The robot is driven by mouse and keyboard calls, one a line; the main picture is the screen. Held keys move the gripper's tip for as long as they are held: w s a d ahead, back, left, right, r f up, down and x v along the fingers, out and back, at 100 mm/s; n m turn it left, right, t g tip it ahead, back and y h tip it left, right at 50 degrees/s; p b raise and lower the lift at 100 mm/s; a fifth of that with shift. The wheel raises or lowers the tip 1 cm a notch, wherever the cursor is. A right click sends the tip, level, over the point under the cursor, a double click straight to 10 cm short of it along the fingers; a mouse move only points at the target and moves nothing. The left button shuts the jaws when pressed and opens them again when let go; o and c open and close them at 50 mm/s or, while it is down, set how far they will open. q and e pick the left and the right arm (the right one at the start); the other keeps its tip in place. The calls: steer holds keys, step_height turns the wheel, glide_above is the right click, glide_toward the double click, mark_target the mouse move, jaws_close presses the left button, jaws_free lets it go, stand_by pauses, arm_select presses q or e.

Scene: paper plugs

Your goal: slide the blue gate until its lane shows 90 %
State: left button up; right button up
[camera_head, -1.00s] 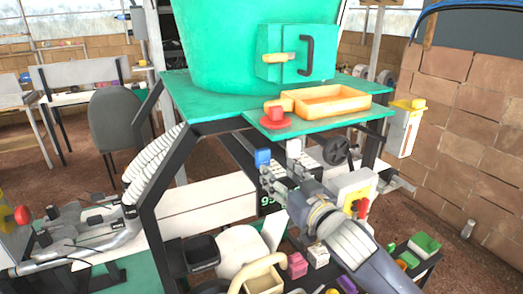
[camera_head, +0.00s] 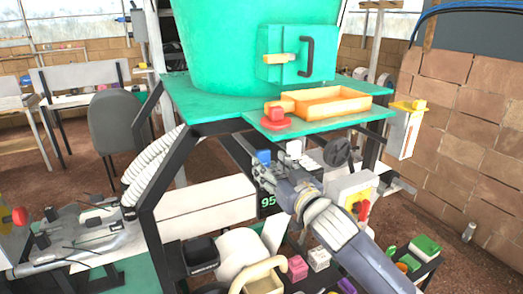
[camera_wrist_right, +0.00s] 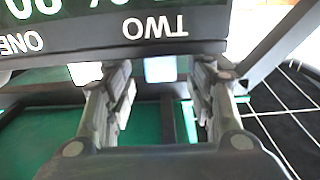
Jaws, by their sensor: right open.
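The blue gate (camera_head: 264,157) is a small blue block under the front edge of the green shelf. A white block (camera_head: 294,147) stands to its right. My right gripper (camera_head: 262,173) is just below the blue block, partly hiding the parts beneath it. In the right wrist view the right gripper (camera_wrist_right: 160,110) is open, with its fingers apart. A pale bluish block (camera_wrist_right: 160,69) shows between and beyond them, with no clear contact. A dark display panel with green digits reads about 95 (camera_head: 268,201), partly covered by my arm. In the wrist view the panel's lettering (camera_wrist_right: 155,27) is upside down.
The green shelf (camera_head: 350,124) with an orange tray (camera_head: 335,101) and a red knob (camera_head: 275,118) overhangs the gate area. A black handwheel (camera_head: 338,152) and a switch box (camera_head: 352,190) stand to the right. Small coloured blocks and bins crowd below.

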mark_target(264, 160)
steer(key=shift+x, duration=1.55)
steer(key=shift+c, duration=0.2)
steer(key=c, duration=0.9)
